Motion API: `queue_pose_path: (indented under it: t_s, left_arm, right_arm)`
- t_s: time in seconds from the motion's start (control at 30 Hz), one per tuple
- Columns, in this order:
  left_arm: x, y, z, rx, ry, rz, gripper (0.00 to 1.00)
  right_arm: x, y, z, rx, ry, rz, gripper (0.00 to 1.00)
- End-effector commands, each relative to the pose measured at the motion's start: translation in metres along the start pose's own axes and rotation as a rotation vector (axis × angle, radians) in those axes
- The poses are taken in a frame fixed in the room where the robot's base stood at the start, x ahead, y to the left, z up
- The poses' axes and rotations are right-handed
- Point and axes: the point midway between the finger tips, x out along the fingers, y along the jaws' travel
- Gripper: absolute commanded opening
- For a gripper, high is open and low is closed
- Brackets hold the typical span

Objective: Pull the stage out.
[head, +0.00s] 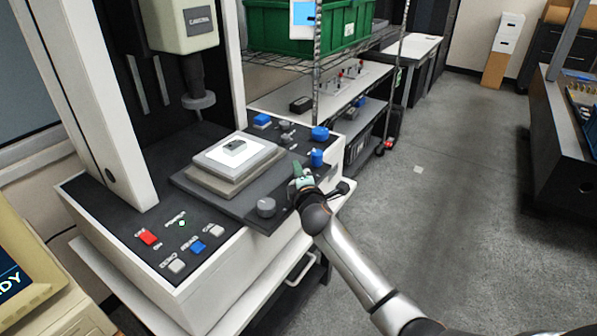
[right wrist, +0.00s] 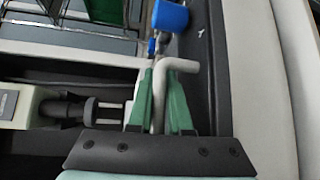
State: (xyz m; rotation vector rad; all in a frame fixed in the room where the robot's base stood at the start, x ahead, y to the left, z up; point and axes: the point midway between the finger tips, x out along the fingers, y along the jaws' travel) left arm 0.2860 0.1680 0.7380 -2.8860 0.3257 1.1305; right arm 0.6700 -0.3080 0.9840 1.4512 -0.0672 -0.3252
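The stage is a dark flat plate (head: 190,183) on the machine's bed, bearing stacked grey plates (head: 212,178) and a white top with a small grey block (head: 234,148). My right gripper (head: 301,178) is at the stage's front right edge, between the grey knob and the blue knob. In the right wrist view its green fingers (right wrist: 162,95) stand close on both sides of a pale bent handle (right wrist: 182,65), with no clear gap. The handle is mostly hidden by the gripper in the head view. My left gripper is not in view.
A grey round knob (head: 266,207) and a blue knob (head: 317,157) flank the gripper. The probe column (head: 197,85) hangs behind the stage. Red, blue and white buttons (head: 197,246) lie front left. A wire rack with a green bin (head: 300,30) stands behind. The floor at right is clear.

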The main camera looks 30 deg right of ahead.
Motion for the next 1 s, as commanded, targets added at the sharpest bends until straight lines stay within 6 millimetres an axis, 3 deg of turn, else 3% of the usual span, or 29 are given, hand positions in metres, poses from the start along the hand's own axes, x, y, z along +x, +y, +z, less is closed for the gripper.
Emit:
queue_pose_path:
  t_s: [0.1,0.47,0.67,1.0]
  left_arm:
    - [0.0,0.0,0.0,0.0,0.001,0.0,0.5]
    - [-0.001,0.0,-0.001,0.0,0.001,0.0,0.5]
    - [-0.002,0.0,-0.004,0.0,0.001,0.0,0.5]
    - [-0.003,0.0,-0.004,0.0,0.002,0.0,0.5]
  right_arm:
    - [0.0,-0.002,-0.001,0.0,0.002,-0.003,0.28]
    - [-0.006,0.0,0.0,-0.001,0.0,0.0,0.28]
    - [-0.032,0.0,0.0,-0.001,0.001,0.0,0.28]
    - [-0.091,-0.002,-0.001,-0.001,0.003,-0.002,0.28]
